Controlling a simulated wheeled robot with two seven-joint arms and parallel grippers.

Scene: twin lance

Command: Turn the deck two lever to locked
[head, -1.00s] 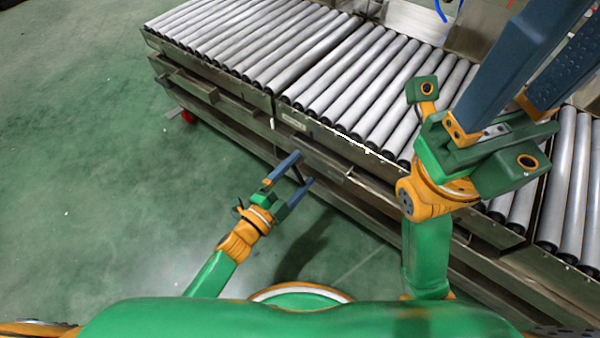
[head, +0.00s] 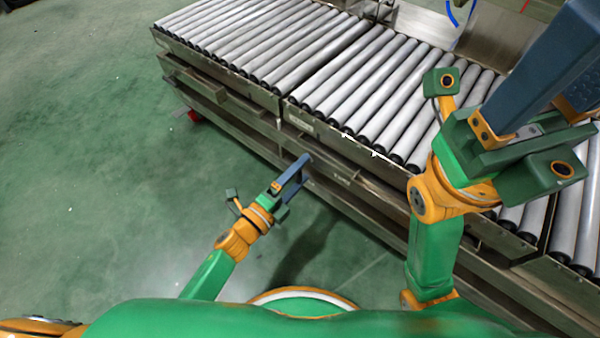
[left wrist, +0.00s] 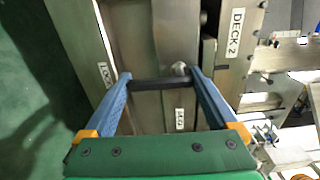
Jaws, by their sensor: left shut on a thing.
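In the left wrist view, my left gripper (left wrist: 160,84) has its two blue fingers at the ends of a dark bar, which is the deck two lever (left wrist: 150,85). The fingers grip it end to end against the metal frame. A round metal knob (left wrist: 180,68) sits just above the bar's right part. A "DECK 2" label (left wrist: 237,33) is at the upper right, a "LOCK" label (left wrist: 105,75) beside the left finger, and another small label (left wrist: 180,118) below the bar. In the head view, the left gripper (head: 301,167) is at the conveyor's side; the lever is hidden there.
The roller conveyor (head: 345,80) runs from upper left to lower right, its metal side frame facing me. My right gripper's blue fingers (head: 555,70) stand apart above the rollers, with tips near or beyond the picture edge. Green floor (head: 100,160) is clear at the left.

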